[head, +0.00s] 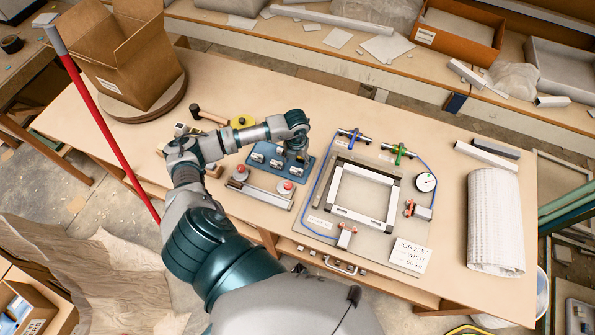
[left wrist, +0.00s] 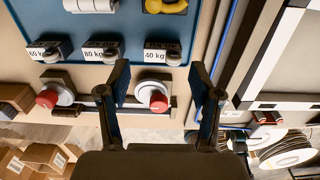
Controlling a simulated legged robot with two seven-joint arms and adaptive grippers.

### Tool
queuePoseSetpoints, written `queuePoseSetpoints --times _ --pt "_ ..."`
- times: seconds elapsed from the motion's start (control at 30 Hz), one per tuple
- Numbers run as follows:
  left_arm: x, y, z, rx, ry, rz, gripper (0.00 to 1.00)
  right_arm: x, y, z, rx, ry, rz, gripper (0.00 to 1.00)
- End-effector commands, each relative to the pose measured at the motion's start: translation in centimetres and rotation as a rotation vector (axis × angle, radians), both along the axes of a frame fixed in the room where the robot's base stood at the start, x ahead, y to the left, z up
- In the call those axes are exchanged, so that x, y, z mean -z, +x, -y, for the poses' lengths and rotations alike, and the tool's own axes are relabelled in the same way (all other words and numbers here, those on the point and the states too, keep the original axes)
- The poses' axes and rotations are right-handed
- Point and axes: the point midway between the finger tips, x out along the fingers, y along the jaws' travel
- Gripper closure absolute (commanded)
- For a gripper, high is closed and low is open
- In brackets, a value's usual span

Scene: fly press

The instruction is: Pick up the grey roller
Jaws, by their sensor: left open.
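My left gripper (head: 294,150) is over the blue tray (head: 268,147) in the head view, pointing down. In the left wrist view its two fingers (left wrist: 161,88) are apart with nothing held between them. The blue tray (left wrist: 125,28) fills the top of that view. Small grey rounded pieces stand by labels along its near edge, one by the 40 kg label (left wrist: 160,55). A pale grey cylinder (left wrist: 91,5) lies further in, cut by the frame edge. I cannot tell which grey piece is the roller. My right gripper is not in view.
Two red-topped knobs (left wrist: 152,95) on a bar fixture sit before the tray. A yellow item (left wrist: 165,5) lies on the tray. A frame fixture (head: 335,215) with clamps and a dial gauge (head: 426,182) stands to the right. A hammer (head: 207,115) lies behind.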

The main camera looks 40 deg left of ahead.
Motion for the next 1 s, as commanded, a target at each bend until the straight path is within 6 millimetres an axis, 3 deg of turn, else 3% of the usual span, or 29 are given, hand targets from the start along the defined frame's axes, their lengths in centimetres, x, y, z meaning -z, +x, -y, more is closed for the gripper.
queuePoseSetpoints --times 0.23,0.5,0.77,0.97,1.0 --pt "2.1 -0.2 0.2 0.000 -0.001 -0.003 0.35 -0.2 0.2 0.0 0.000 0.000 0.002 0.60" --pt "5.9 -0.4 0.7 0.001 -0.001 0.000 0.35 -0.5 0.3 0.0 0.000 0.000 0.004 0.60" --pt "6.3 -0.4 0.5 0.001 0.000 0.001 0.35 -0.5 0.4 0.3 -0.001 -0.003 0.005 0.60" --pt "6.3 -0.4 0.5 0.001 -0.001 0.000 0.79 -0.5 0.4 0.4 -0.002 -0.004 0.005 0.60" --pt "6.3 -0.4 0.5 0.001 -0.001 0.000 0.79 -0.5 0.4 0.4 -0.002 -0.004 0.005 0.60"
